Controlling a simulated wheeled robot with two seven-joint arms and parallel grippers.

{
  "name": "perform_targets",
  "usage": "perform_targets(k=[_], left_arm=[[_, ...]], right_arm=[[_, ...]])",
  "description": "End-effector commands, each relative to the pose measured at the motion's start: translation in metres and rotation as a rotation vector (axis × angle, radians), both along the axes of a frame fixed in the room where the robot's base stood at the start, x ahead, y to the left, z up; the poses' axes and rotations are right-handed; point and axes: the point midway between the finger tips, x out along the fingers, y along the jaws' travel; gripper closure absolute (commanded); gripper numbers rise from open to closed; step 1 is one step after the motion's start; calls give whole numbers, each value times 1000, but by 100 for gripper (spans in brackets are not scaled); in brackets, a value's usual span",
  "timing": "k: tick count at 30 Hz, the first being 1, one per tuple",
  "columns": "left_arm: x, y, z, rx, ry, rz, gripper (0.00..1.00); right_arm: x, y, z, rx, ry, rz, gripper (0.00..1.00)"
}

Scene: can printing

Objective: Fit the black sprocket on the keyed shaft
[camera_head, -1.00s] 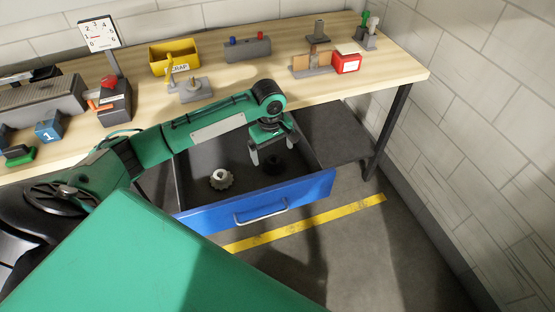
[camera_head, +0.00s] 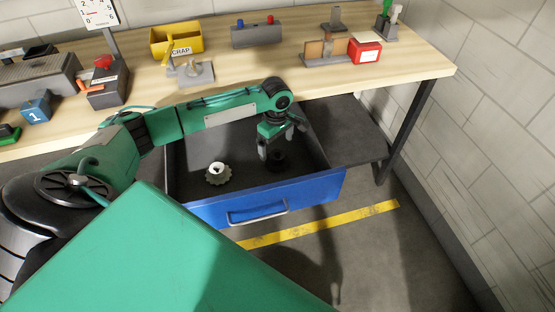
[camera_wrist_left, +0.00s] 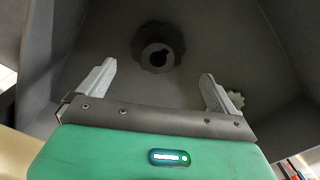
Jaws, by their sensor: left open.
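The black sprocket (camera_head: 277,158) lies in the open blue-fronted drawer. The left wrist view shows its toothed rim and a centre bore with a key notch (camera_wrist_left: 158,47). My left gripper (camera_head: 281,141) is over the drawer, close to the sprocket and partly covering it. In the left wrist view its jaws (camera_wrist_left: 157,73) are apart and empty, with the sprocket beyond and between them. A grey base with a short stub (camera_head: 194,68) on the bench may be the keyed shaft; its key is too small to make out. My right gripper is out of view.
A pale sprocket (camera_head: 218,175) lies left in the drawer, whose blue front (camera_head: 270,196) and walls surround the gripper. The bench (camera_head: 300,84) edge is just behind. A yellow scrap bin (camera_head: 176,41), red box (camera_head: 365,50) and grey fixtures stand on the bench.

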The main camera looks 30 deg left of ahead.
Motion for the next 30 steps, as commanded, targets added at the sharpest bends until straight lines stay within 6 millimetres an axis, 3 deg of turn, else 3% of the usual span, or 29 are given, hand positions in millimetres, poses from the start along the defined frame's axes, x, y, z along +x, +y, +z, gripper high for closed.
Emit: perform_targets(k=[8, 16, 25, 30], left_arm=[[0, -3, -22, 0, 0, -1, 4], [1, -9, -60, 0, 0, -1, 4], [1, -9, -65, 1, -1, -1, 4], [1, -9, -65, 1, -1, -1, 37]], right_arm=[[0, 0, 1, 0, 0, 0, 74], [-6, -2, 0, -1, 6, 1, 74], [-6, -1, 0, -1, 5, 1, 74], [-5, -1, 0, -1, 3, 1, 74]])
